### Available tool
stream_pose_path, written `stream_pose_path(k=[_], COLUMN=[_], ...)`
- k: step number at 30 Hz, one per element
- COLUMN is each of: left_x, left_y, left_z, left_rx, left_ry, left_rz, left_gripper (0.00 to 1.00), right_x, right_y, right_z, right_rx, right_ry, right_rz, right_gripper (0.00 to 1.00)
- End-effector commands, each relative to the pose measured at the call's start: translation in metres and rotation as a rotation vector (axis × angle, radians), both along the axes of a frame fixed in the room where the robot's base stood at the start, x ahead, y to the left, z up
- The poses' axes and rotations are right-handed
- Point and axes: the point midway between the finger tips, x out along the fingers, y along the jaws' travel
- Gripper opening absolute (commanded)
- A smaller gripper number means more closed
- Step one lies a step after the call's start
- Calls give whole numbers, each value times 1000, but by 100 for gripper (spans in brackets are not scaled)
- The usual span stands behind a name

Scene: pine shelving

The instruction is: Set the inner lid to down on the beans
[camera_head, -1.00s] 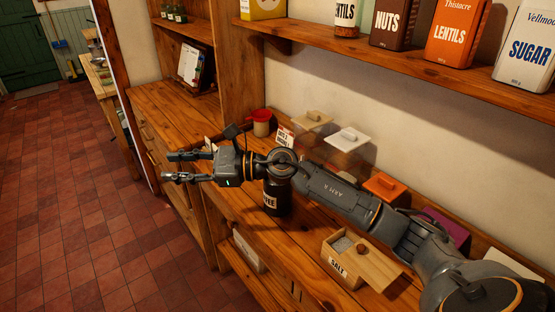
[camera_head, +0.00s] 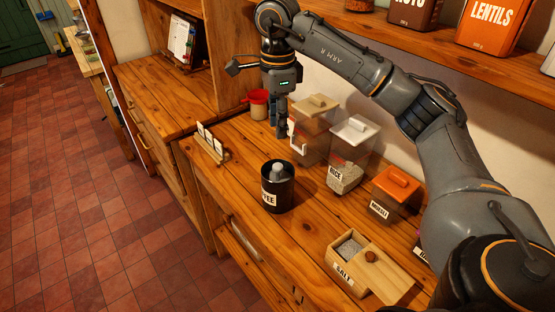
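A black canister (camera_head: 270,197) labelled "...FEE" stands on the wooden counter, its top open. A grey knob (camera_head: 277,171) shows inside its mouth, with a dark surface around it. This looks like the inner lid; how deep it sits and whether it touches the beans I cannot tell. No beans can be made out. My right gripper (camera_head: 282,134) points down behind the canister, apart from it, beside a clear container with a tan lid. Its fingers show edge-on, so their opening is unclear. My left gripper is not in view.
Clear containers with a tan lid (camera_head: 317,101), white lid (camera_head: 354,127) and orange lid (camera_head: 399,182) stand right of the canister. A red-topped pot (camera_head: 258,106) stands behind. A salt box (camera_head: 366,269) is in front. A small card holder (camera_head: 208,144) stands left.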

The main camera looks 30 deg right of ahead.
Motion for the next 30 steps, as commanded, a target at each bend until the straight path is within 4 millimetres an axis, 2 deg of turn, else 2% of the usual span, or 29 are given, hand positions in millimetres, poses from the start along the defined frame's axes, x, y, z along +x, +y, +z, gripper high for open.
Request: stream_pose_path(k=[12, 18, 24, 30], left_x=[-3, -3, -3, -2], left_y=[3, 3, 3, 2], left_z=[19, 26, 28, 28], left_rx=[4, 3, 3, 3], left_ry=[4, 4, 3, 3], left_rz=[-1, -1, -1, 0], left_gripper=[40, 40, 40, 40], right_x=[-1, -1, 0, 0], right_y=[1, 1, 1, 1], right_z=[-83, -113, -126, -127], right_rx=[3, 5, 4, 4], right_ry=[5, 2, 0, -1], right_rz=[3, 3, 4, 5], right_gripper=[35, 35, 35, 35])
